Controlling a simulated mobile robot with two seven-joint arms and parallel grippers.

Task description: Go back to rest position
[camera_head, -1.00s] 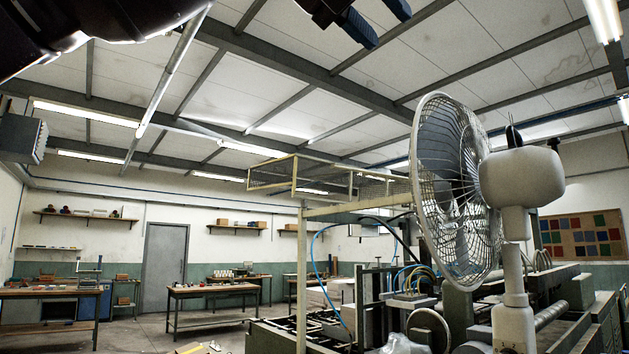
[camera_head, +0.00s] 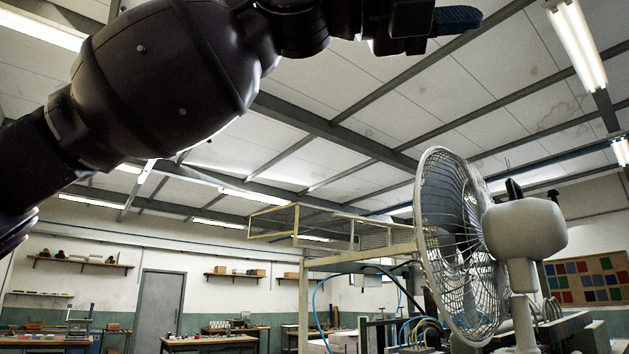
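My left arm comes in from the left and reaches across the top of the view. My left gripper (camera_head: 445,20) is at the top, right of the middle, seen from the side in front of the ceiling. One blue finger shows clearly. A second finger is hidden or cut off by the upper edge, so its opening cannot be judged. I see nothing held in it. My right gripper is out of view.
A white standing fan (camera_head: 525,240) with a wire cage is close at the right, below my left gripper. Behind it stands a machine with a pale metal frame (camera_head: 340,236). Workbenches (camera_head: 210,342) and a grey door (camera_head: 160,305) are far off at the left.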

